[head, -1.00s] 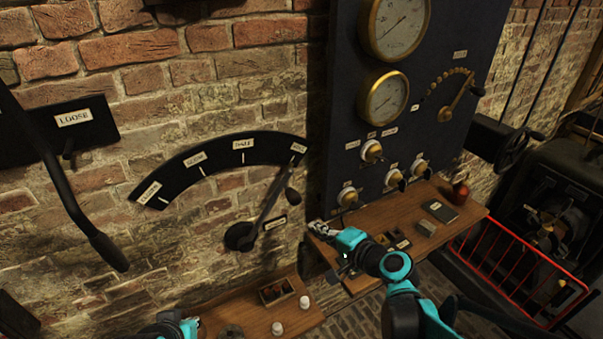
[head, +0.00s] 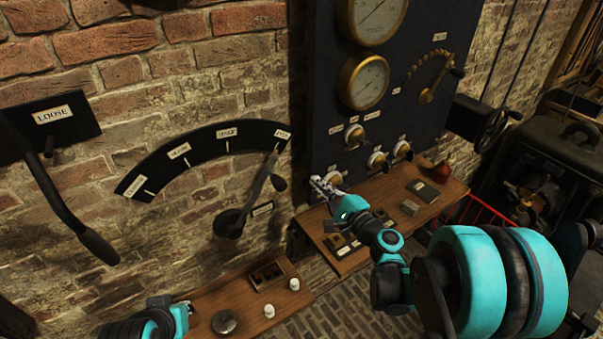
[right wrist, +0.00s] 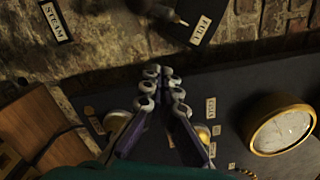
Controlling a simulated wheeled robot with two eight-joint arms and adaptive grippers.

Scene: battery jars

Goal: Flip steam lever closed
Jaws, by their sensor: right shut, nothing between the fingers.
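My left gripper (head: 185,315) shows only partly at the bottom edge.
The dark gauge panel (head: 325,90) with brass gauges and knobs is right of the lever. A wooden shelf (head: 345,262) is below my right gripper; another (head: 205,300) holds white pieces. The LOOSE lever (head: 65,205) is at left.

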